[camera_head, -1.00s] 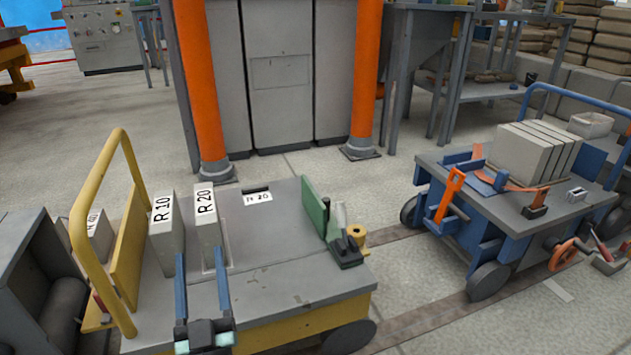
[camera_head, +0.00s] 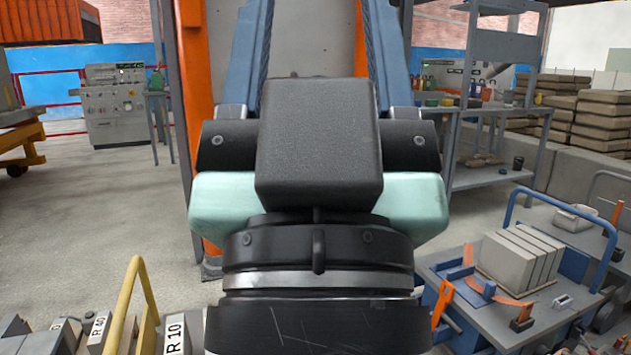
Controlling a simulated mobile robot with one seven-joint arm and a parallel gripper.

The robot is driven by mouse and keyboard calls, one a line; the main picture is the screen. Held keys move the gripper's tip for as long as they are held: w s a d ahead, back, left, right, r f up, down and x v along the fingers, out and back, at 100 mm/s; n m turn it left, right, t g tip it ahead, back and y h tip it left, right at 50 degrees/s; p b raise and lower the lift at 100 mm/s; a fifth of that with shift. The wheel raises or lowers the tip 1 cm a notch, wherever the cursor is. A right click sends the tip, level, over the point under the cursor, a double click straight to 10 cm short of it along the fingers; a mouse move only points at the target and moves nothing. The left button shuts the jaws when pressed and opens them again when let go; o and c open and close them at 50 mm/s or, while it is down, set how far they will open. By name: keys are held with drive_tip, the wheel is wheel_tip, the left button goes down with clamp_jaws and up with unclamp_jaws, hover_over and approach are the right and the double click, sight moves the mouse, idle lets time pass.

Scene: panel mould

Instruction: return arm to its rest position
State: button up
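My gripper (camera_head: 317,40) fills the middle of the head view, raised close in front of the camera. Its black and pale green body is seen from behind. Its two blue fingers point away and reach the top edge, so their tips are cut off. The fingers are wide apart, and no held object shows between them. The wrist hides much of the scene below, including where the R 20 block stood.
Blocks marked R 10 (camera_head: 176,337) and R 40 (camera_head: 98,326) show at the lower left beside a yellow rail (camera_head: 128,300). A blue cart with grey slabs (camera_head: 520,258) stands at right. A steel rack (camera_head: 490,180) is behind it. Open floor lies at left.

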wheel_tip(320, 180, up, 36)
drive_tip(key=p, duration=3.3)
drive_tip(key=shift+a+f+p, duration=0.15)
drive_tip(key=shift+f+p, duration=0.1)
drive_tip(key=shift+p, duration=0.1)
drive_tip(key=shift+w, duration=0.1)
